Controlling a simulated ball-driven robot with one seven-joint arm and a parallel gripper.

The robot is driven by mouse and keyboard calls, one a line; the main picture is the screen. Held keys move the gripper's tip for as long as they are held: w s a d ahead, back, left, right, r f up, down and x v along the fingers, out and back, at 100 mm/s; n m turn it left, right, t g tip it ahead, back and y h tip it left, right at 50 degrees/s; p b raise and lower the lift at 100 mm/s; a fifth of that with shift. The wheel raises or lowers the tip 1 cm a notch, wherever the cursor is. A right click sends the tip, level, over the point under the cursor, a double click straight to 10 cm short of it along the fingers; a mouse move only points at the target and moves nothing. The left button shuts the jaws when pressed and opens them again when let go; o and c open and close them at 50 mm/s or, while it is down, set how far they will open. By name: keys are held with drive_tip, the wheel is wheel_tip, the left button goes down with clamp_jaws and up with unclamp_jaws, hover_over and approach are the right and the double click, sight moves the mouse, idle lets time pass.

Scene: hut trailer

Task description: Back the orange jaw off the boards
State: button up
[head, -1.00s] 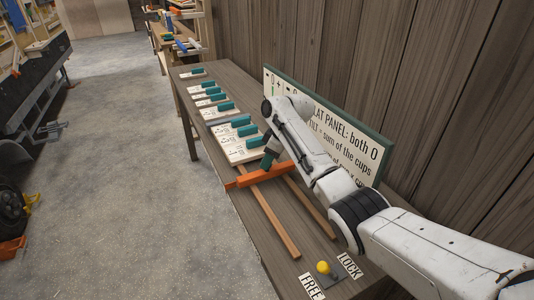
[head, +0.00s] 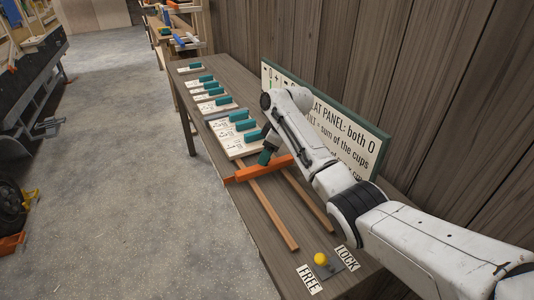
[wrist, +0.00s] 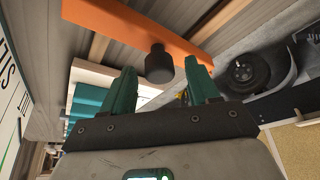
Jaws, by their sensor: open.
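The orange jaw (head: 245,174) is a bar lying across two wooden rails (head: 270,212) on the bench, just on the near side of the nearest white board (head: 236,150). Whether it touches that board is hard to tell. It also shows in the wrist view (wrist: 140,28), with a dark round knob (wrist: 158,66) on it. My gripper (head: 268,153) hangs over the jaw at the boards' side. In the wrist view my gripper (wrist: 164,82) has its teal fingers apart, with the knob ahead of and between the tips, seemingly not clamped.
Several white boards with teal blocks (head: 210,106) line the bench beyond. A yellow-balled lever (head: 320,259) stands between FREE (head: 309,279) and LOCK (head: 346,258) labels. A green-framed sign (head: 340,130) leans by the wall, close behind my arm. The rails are bare on the near side.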

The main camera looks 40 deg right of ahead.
drive_tip(key=b+v, duration=0.1)
drive_tip(key=v, duration=0.9)
drive_tip(key=shift+r, duration=0.15)
drive_tip(key=shift+s, duration=0.15)
